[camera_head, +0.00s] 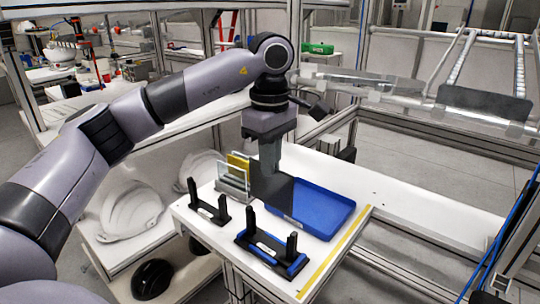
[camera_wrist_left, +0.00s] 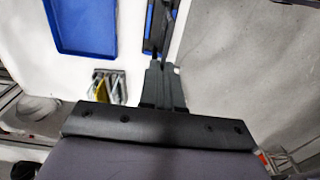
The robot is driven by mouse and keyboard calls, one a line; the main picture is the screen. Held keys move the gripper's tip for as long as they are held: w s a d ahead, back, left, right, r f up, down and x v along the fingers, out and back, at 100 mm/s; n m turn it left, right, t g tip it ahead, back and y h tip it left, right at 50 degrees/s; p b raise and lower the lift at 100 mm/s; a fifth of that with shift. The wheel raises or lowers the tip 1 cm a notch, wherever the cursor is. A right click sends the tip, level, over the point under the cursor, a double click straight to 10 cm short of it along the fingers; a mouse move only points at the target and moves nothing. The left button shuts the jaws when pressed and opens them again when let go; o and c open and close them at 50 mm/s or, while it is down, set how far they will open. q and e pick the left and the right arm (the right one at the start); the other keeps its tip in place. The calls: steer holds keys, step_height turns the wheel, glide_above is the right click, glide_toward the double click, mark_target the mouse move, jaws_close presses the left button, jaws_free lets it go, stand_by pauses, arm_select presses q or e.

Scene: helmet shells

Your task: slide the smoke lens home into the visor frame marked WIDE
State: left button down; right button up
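My left gripper (camera_head: 270,162) points down and is shut on the smoke lens (camera_head: 274,190), a dark flat plate hanging below its fingers. The lens is in the air, above and behind a long black visor frame (camera_head: 270,254) with two uprights and blue strips, and apart from it. A shorter black frame (camera_head: 208,209) stands to the left. The labels on both frames are too small to read. In the left wrist view, the fingers (camera_wrist_left: 163,82) are together, and the long frame (camera_wrist_left: 150,32) shows beyond them. My right gripper is not in view.
A blue tray (camera_head: 330,222) lies on the white table, right of the lens. A rack holding a clear lens (camera_head: 232,178) and a yellow lens (camera_head: 239,163) stands left of the gripper. Yellow tape (camera_head: 333,256) marks the right edge. White helmet shells (camera_head: 130,210) sit on a lower shelf.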

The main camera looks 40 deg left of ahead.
arm_select(q)
steer(key=shift+f+b, duration=1.05)
steer(key=shift+f, duration=0.9)
steer(key=shift+p, duration=0.5)
step_height(320, 180, down, 8)
steer(key=b, duration=0.5)
stand_by(2.8)
steer(key=c, duration=1.3)
jaws_free()
steer(key=shift+o, duration=0.2)
